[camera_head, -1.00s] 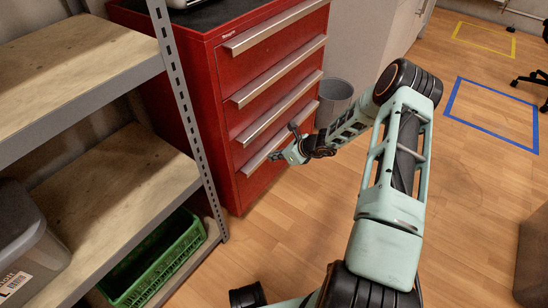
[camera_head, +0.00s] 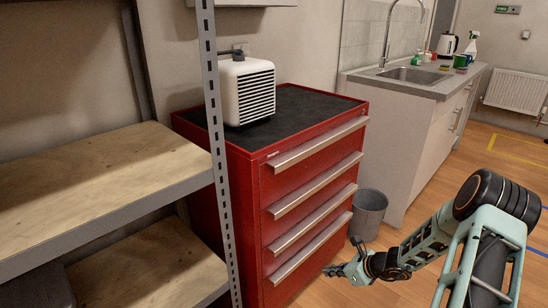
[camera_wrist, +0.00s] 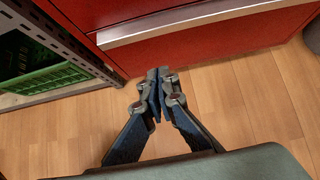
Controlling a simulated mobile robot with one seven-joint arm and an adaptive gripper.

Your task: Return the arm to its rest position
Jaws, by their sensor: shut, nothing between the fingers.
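My gripper (camera_head: 338,270) is at the end of my pale green arm, in front of the lower drawers of the red tool cabinet (camera_head: 245,215). In the wrist view my gripper (camera_wrist: 157,84) is shut with its fingertips together and nothing between them. Below it in that view is the wood floor, with the cabinet's lowest drawer handle (camera_wrist: 195,26) beyond the fingertips. The arm is bent at the elbow, at the lower right of the head view.
A metal shelf rack (camera_head: 100,185) stands at the left, with a green crate (camera_wrist: 40,82) low in it. A white heater (camera_head: 247,92) sits on the cabinet. A grey bin (camera_head: 368,213) stands beside the cabinet. A sink counter (camera_head: 420,88) is behind. Floor at right is clear.

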